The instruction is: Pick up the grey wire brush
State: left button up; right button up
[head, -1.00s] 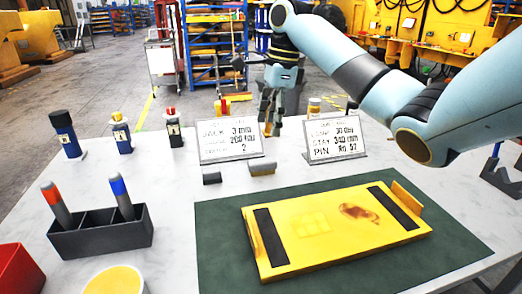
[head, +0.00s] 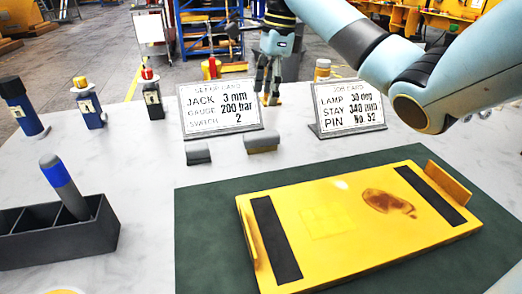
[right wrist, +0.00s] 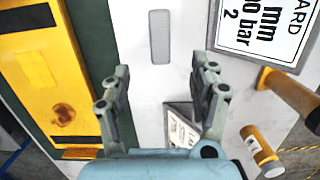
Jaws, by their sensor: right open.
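Two small grey blocks lie in front of the cards in the head view. The right one (head: 262,142) has a grey top and a tan lower side, like bristles, and looks like the wire brush. The left block (head: 198,153) is plain grey. One grey block (right wrist: 160,37) shows from above in the right wrist view, probably the brush, ahead of the fingers and touched by neither. My right gripper (head: 268,97) is open and empty, hanging between the two cards; its spread fingers (right wrist: 160,95) also show in the right wrist view. My left gripper is out of view.
The setup card (head: 220,106) and job card (head: 348,106) stand close to the gripper. A yellow plate (head: 345,215) lies on a green mat (head: 205,270). A dark marker holder (head: 95,240) is at left. A yellow labelled cylinder (right wrist: 260,145) stands behind the cards.

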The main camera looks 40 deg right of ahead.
aim_at(262, 134)
notch_tip(262, 134, down, 2)
jog(key=shift+f+b, duration=0.2)
jog(key=shift+b, duration=0.45)
jog(key=shift+a+f, duration=0.1)
jog(key=shift+f, duration=0.2)
jog(key=f, duration=0.3)
jog(key=f+b, duration=0.1)
jog(key=f, duration=0.2)
jog(key=a+f, duration=0.1)
jog(key=f, duration=0.2)
jog(key=shift+w+a+f+b, duration=0.1)
jog(key=shift+w+f+b, duration=0.25)
jog(key=shift+f+b, duration=0.05)
jog(key=shift+f, duration=0.15)
pick_arm(q)
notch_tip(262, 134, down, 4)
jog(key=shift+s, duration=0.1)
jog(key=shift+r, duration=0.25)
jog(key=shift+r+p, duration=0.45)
jog(key=shift+p, duration=0.3)
pick_arm(e)
jog(key=shift+f, duration=0.2)
jog(key=shift+c, duration=0.3)
grip_shut()
